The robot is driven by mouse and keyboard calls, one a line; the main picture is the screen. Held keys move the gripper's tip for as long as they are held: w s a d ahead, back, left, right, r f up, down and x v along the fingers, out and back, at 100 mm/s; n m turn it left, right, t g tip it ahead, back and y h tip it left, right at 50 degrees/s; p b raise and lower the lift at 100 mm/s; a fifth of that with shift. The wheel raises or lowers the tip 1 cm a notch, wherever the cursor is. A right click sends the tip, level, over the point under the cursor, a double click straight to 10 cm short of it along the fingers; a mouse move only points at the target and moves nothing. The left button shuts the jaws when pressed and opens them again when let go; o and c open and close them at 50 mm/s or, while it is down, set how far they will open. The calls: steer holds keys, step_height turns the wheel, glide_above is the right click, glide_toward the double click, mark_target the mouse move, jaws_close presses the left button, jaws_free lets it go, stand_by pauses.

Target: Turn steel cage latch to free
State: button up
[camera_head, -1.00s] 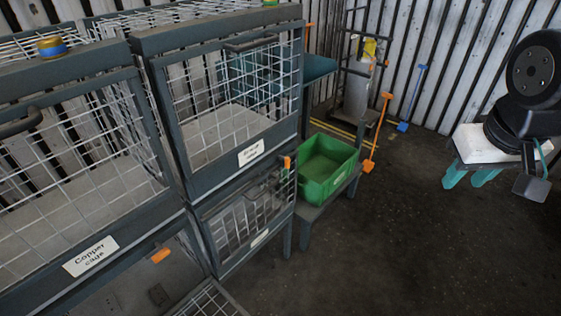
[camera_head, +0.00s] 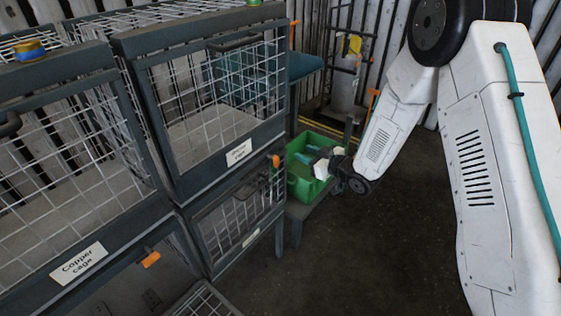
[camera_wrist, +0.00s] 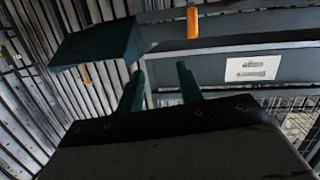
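An orange latch (camera_head: 276,160) stands upright at the top right corner of the lower middle cage (camera_head: 240,215). I take it for the steel cage latch, but the nearby labels are too small to read. In the wrist view an orange latch (camera_wrist: 192,22) stands ahead of my fingers, slightly right, above a blurred white label (camera_wrist: 252,68). My gripper (camera_head: 304,156) is just right of the latch, in front of the green bin, and apart from it. Its two teal fingers (camera_wrist: 160,70) are spread with nothing between them.
The green bin (camera_head: 302,182) sits on a low stand right of the cages. The copper cage (camera_head: 75,262) is at left, with another orange latch (camera_head: 150,259) below its label. A teal surface (camera_head: 304,66) stands behind. The floor (camera_head: 370,250) in front is clear.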

mark_target(278, 160)
step_height(278, 160, down, 4)
steer(key=s+a+f+y, duration=0.1)
steer(key=s+a+y, duration=0.2)
steer(key=shift+n, duration=0.3)
steer(key=x, duration=0.7)
steer(key=shift+w+a+r, duration=0.1)
steer(key=shift+a+r, duration=0.15)
steer(key=shift+r, duration=0.05)
jaws_close()
